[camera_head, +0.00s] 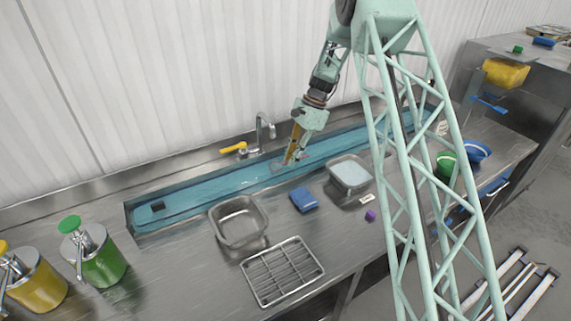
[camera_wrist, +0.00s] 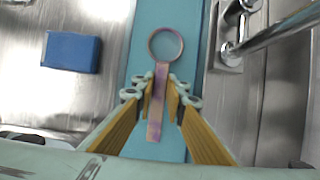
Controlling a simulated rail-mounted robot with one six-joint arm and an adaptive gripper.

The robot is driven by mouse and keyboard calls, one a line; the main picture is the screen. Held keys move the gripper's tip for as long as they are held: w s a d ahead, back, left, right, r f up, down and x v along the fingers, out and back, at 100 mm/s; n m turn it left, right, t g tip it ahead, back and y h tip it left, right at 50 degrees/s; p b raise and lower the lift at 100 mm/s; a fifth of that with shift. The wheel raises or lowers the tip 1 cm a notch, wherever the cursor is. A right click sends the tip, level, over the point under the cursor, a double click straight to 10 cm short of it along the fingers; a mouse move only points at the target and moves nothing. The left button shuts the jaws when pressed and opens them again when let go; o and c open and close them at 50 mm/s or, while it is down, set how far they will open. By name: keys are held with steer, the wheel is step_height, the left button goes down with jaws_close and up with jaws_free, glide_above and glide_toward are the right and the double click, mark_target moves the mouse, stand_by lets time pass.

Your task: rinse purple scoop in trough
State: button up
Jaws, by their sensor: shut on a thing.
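The purple scoop (camera_wrist: 162,68) has a round ring-like head and a flat, streaky pinkish-purple handle. My gripper (camera_wrist: 161,92) is shut on its handle, with the head pointing away beyond the fingertips. In the head view my gripper (camera_head: 292,157) points down over the long blue trough (camera_head: 210,187), and the scoop's head (camera_head: 280,167) shows faintly at its tip, low at the trough. The trough (camera_wrist: 140,60) also lies beneath the scoop in the wrist view. I cannot tell whether the scoop's head is under the water surface.
A tap (camera_head: 262,130) with a yellow lever stands behind the trough. In front are an empty steel pan (camera_head: 233,238), a blue sponge (camera_head: 304,199), a pan with pale contents (camera_head: 351,189), a wire rack (camera_head: 282,272) and a small purple block (camera_head: 370,215). Pump dispensers (camera_head: 102,265) stand at left.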

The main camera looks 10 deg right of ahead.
mark_target(283, 163)
steer(key=shift+a, duration=0.15)
steer(key=shift+s+a, duration=0.25)
steer(key=shift+a, duration=0.4)
steer(key=shift+s+a, duration=0.2)
steer(key=shift+a, duration=0.45)
steer(key=shift+d, duration=0.15)
steer(key=shift+w+d+p, duration=0.2)
steer(key=shift+w+d, duration=0.05)
steer(key=shift+d, duration=0.4)
steer(key=shift+w+d+p, duration=0.15)
steer(key=shift+w+d, duration=0.05)
steer(key=shift+d, duration=0.45)
steer(key=shift+r, duration=0.15)
step_height(283, 163, up, 12)
steer(key=p, duration=0.5)
steer(key=shift+p, duration=0.4)
stand_by(0.7)
steer(key=shift+s+f, duration=0.1)
steer(key=shift+f, duration=0.15)
stand_by(1.4)
